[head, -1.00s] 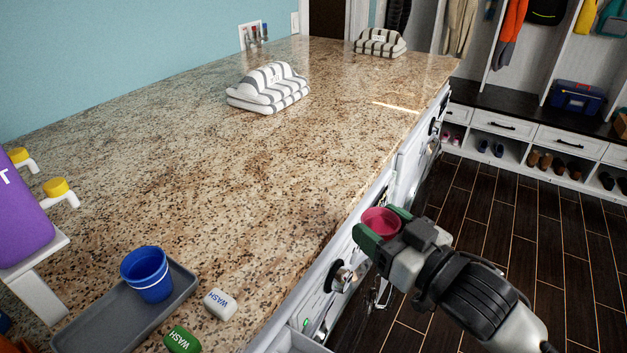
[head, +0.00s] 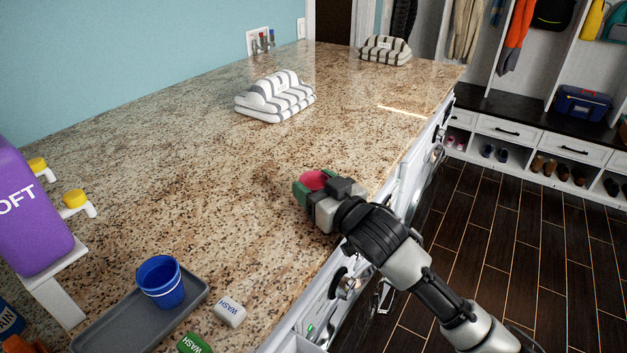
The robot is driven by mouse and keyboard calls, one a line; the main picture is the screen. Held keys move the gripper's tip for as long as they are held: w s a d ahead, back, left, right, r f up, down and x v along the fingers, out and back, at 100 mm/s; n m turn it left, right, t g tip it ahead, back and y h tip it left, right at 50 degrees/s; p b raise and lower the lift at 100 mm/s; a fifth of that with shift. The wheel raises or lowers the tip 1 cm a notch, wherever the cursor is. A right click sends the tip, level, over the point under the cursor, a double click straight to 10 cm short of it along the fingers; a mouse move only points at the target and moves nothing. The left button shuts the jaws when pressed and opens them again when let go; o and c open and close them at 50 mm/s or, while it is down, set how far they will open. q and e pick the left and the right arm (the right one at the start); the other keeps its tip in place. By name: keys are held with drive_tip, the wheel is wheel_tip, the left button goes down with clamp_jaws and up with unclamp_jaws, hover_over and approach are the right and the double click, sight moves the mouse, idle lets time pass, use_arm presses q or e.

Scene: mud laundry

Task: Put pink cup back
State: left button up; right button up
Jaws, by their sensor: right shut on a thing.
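The pink cup (head: 313,180) is held in my right gripper (head: 312,187), which is shut on it. The cup and gripper are over the right part of the granite counter (head: 190,180); I cannot tell the exact height above it. Much of the cup is hidden by the gripper. A blue cup (head: 160,283) stands upright on a grey tray (head: 120,325) at the lower left, apart from the pink cup. The tray has bare room around the blue cup. My left gripper is not in view.
White (head: 230,313) and green (head: 195,343) "WASH" items lie right of the tray. A purple bottle (head: 30,220) stands on a white stand at left. Striped towels (head: 275,97) lie farther back. The counter between towels and tray is clear.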

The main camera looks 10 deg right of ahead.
drive_tip(key=shift+w+a+p, duration=0.2)
drive_tip(key=shift+w+p, duration=0.1)
drive_tip(key=shift+w, duration=0.05)
drive_tip(key=shift+f, duration=0.1)
drive_tip(key=shift+s, duration=0.15)
drive_tip(key=shift+d, duration=0.1)
drive_tip(key=shift+f, duration=0.2)
drive_tip(key=o, duration=0.9)
